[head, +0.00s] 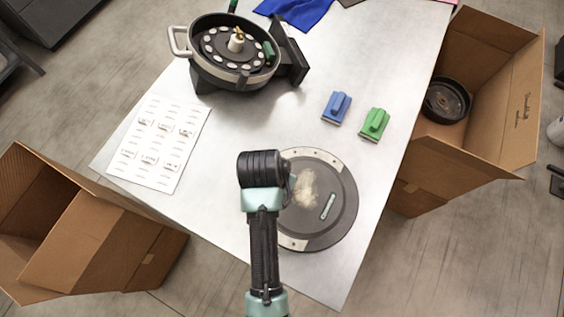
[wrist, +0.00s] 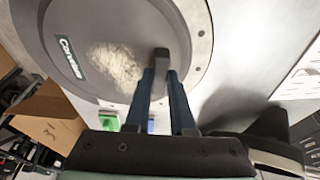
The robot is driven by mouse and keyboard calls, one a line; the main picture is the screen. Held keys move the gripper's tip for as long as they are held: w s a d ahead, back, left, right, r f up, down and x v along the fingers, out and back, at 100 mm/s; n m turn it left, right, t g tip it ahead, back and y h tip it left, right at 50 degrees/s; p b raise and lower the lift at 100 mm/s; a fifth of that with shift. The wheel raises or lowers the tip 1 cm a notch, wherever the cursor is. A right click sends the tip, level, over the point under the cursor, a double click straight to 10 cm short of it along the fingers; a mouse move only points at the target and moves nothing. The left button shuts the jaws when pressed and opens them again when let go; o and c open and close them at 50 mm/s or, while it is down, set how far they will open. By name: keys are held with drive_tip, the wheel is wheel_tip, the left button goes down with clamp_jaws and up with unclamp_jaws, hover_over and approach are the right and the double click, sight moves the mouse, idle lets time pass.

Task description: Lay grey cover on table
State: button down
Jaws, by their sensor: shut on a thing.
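The grey cover (head: 335,222) is a round dark grey disc with pale rim segments, a label strip and a pale dusty smear. It is over the front part of the table (head: 225,225); I cannot tell whether it touches the top. My gripper (head: 291,184) is at the cover's left side, mostly hidden behind my wrist in the head view. In the wrist view my gripper (wrist: 162,78) is shut on a dark raised block on the cover (wrist: 75,20). The open seed meter (head: 232,77) stands at the far end of the table, with a holed disc inside.
A blue brush-like tool (head: 336,106) and a green one (head: 374,123) lie right of centre. A printed sheet (head: 160,142) lies at left. Cardboard boxes stand left (head: 105,250) and right (head: 500,140); the right one holds a black round part (head: 447,100). Blue cloth (head: 294,11) lies at the back.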

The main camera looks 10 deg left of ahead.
drive_tip(key=shift+s+x, duration=0.2)
drive_tip(key=shift+x, duration=0.9)
drive_tip(key=shift+s+x, duration=0.2)
drive_tip(key=shift+x, duration=0.85)
drive_tip(key=shift+a+f, duration=0.1)
drive_tip(key=shift+a, duration=0.1)
drive_tip(key=c, duration=0.8)
unclamp_jaws()
drive_tip(key=shift+f, duration=0.1)
drive_tip(key=shift+o, duration=0.2)
